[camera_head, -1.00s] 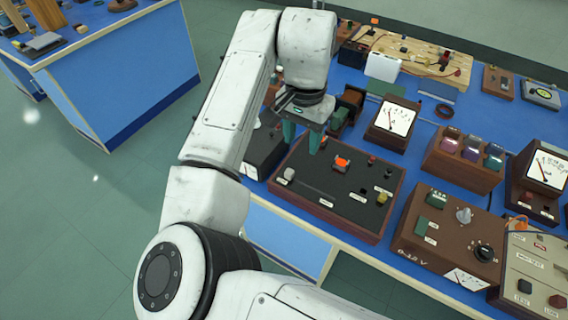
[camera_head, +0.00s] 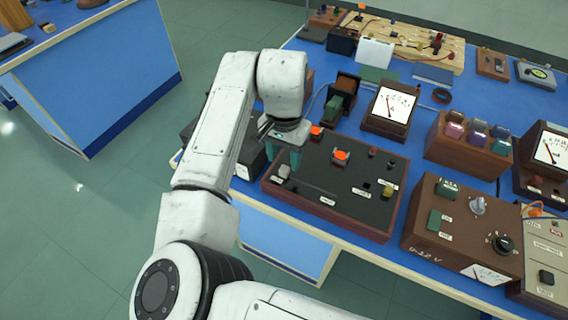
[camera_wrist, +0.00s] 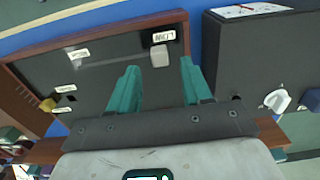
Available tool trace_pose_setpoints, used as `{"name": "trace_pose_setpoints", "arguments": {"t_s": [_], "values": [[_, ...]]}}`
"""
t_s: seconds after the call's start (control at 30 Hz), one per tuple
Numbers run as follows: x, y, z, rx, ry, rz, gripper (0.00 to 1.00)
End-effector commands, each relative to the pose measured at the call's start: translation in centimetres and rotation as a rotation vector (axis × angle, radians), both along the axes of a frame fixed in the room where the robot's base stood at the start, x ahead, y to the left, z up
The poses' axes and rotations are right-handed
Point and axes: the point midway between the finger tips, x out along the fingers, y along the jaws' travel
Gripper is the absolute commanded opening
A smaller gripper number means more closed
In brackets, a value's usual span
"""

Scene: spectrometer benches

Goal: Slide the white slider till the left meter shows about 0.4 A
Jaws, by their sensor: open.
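The white slider (camera_head: 284,171) is a small pale knob on the black-topped panel (camera_head: 325,216), at the left end of a slot. In the wrist view the slider (camera_wrist: 159,56) lies between and just beyond the teal fingertips, not visibly touched. My gripper (camera_head: 283,158) is open over the panel's left end; its fingers also show in the wrist view (camera_wrist: 160,68). The left meter (camera_head: 393,103) has a white dial in a brown case behind the panel. Its needle shows, but the scale is too small to read.
A dark box (camera_head: 248,160) stands close to the panel's left. A brown power supply (camera_head: 455,230) with knobs is at the right. A second meter (camera_head: 551,150) is at the far right. An orange knob (camera_head: 341,156) stands on the panel near the arm.

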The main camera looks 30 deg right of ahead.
Motion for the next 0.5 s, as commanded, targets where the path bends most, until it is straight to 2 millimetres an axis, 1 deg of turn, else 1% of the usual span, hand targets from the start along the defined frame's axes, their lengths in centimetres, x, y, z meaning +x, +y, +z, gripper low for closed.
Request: {"name": "trace_pose_setpoints", "arguments": {"t_s": [0.03, 0.1, 0.2, 0.33, 0.5], "values": [[0.0, 0.1, -0.9, 0.001, 0.002, 0.002, 0.49], [0.0, 0.0, -1.9, 0.001, 0.001, 0.001, 0.49], [0.0, 0.0, -3.0, 0.0, 0.001, 0.002, 0.49], [0.0, 0.0, -3.8, 0.0, 0.0, 0.0, 0.49], [0.0, 0.0, -4.1, 0.0, 0.0, 0.0, 0.49]]}}
